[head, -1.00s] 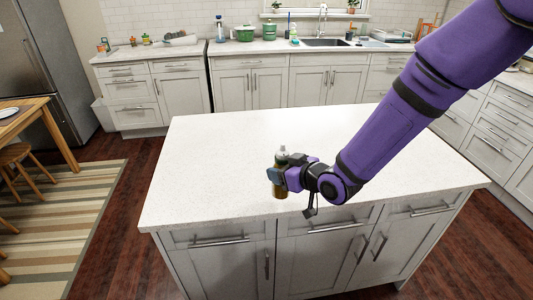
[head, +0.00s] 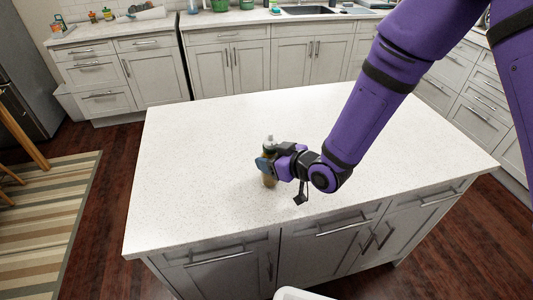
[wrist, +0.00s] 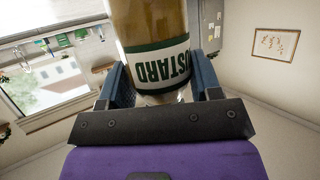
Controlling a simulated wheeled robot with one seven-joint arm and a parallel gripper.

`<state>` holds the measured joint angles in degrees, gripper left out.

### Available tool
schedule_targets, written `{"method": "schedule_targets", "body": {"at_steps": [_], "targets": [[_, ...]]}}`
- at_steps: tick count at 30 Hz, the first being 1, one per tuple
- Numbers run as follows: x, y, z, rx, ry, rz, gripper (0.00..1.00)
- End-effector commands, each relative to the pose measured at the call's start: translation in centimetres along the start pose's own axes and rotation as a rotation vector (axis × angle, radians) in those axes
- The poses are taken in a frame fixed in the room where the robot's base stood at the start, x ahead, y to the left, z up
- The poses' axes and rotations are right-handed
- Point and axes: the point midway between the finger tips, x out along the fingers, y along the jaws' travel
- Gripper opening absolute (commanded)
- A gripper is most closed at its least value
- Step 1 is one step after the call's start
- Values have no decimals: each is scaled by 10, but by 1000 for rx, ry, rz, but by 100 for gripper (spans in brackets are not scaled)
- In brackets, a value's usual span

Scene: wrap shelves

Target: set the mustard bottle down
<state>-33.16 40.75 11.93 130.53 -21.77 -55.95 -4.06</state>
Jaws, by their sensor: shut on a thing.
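The mustard bottle (head: 269,181) is upright at the island countertop (head: 200,160), near its front edge. It has a yellow-brown body and a light cap. In the wrist view the bottle (wrist: 150,25) shows its green and white label with the word MUSTARD upside down. My gripper (head: 266,165) is shut on the bottle, with a blue-grey finger on each side of it. In the head view the bottle's base looks at or just above the counter; I cannot tell if it touches.
The rest of the island top is clear. A back counter (head: 240,18) with a sink (head: 308,10) and green containers lies beyond a strip of wood floor. A striped rug (head: 50,215) is at the left. A white object (head: 300,294) shows at the bottom edge.

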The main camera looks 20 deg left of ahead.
Motion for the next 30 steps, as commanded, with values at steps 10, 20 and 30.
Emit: {"method": "schedule_targets", "body": {"at_steps": [10, 20, 30], "targets": [[-1, 0, 7, 0, 1, 1, 24], [-1, 0, 8, 0, 1, 1, 84], [-13, 1, 6, 0, 1, 3, 84]]}}
